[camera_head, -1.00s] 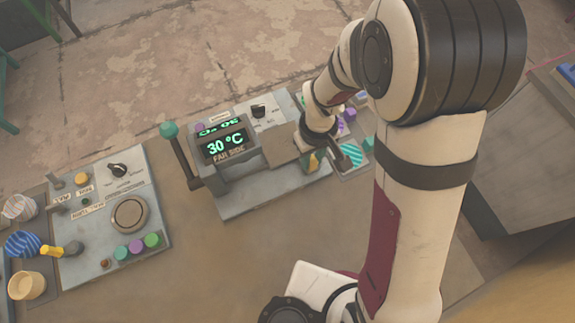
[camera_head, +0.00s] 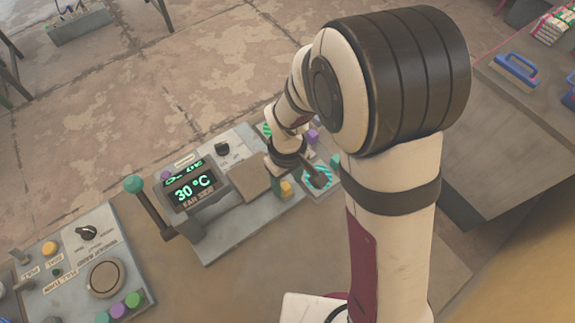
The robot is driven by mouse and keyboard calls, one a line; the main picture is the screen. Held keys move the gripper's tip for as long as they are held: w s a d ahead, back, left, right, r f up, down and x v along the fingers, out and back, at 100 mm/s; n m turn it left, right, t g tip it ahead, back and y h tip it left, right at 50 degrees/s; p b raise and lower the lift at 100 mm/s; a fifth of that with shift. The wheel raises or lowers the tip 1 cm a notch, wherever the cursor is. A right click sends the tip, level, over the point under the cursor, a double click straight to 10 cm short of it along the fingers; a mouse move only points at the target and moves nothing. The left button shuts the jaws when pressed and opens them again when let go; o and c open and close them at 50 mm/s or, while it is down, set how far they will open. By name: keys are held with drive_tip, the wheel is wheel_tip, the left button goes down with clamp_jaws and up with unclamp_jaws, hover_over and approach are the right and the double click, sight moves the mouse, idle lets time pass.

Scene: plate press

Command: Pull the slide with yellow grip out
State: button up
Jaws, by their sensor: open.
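A small yellow grip (camera_head: 286,188) shows at the right part of the grey press unit, just below the end of my arm. The slide it belongs to cannot be made out clearly. My gripper (camera_head: 284,167) is over the unit, close to the yellow grip. It is open, but its fingers are small and mostly hidden by my wrist. I cannot tell whether they are around the grip or only above it.
The press unit (camera_head: 222,232) has a display reading 30 °C and a teal-knobbed lever (camera_head: 134,184) at its left. A teal-striped disc (camera_head: 318,176) lies to the right of the grip. A control panel (camera_head: 60,290) stands at lower left.

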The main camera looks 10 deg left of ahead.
wheel_tip(320, 180, up, 14)
drive_tip(key=r, duration=0.1)
drive_tip(key=s+d+m+y, duration=0.1)
drive_tip(key=s+d+m, duration=1)
drive_tip(key=s+m, duration=0.3)
drive_tip(key=shift+s+d+r+m+y, duration=0.3)
drive_tip(key=shift+s+r+y, duration=0.15)
drive_tip(key=shift+s, duration=0.65)
